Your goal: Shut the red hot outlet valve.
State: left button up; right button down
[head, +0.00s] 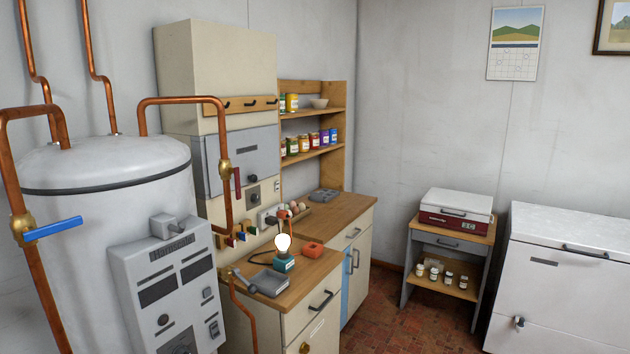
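The red valve lever (237,182) is at a brass valve body (225,166) on the copper pipe (224,125) that arches from the top of the white tank (110,185). The lever hangs down, roughly in line with the vertical pipe beside it. A blue valve lever (53,229) on the left copper pipe lies nearly level, across its pipe. Neither of my grippers is in view.
A grey control box (165,290) stands in front of the tank. Floor (400,325) shows at right.

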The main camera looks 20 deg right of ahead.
aim_at(235, 171)
jog(key=z, duration=0.3)
jog(key=i+l+u, duration=0.15)
jog(key=u, duration=0.35)
jog(key=i+l+u, duration=0.1)
jog(key=l+u, duration=0.2)
jog(key=u, duration=0.2)
jog(key=l+u, duration=0.25)
jog(key=u, duration=0.25)
jog(key=l+u, duration=0.15)
jog(key=l, duration=0.45)
jog(key=l+u, duration=0.15)
jog(key=l, duration=0.5)
jog(key=k+l+u, duration=0.15)
jog(key=l, duration=0.45)
jog(key=l+u, duration=0.15)
jog(key=l, duration=0.45)
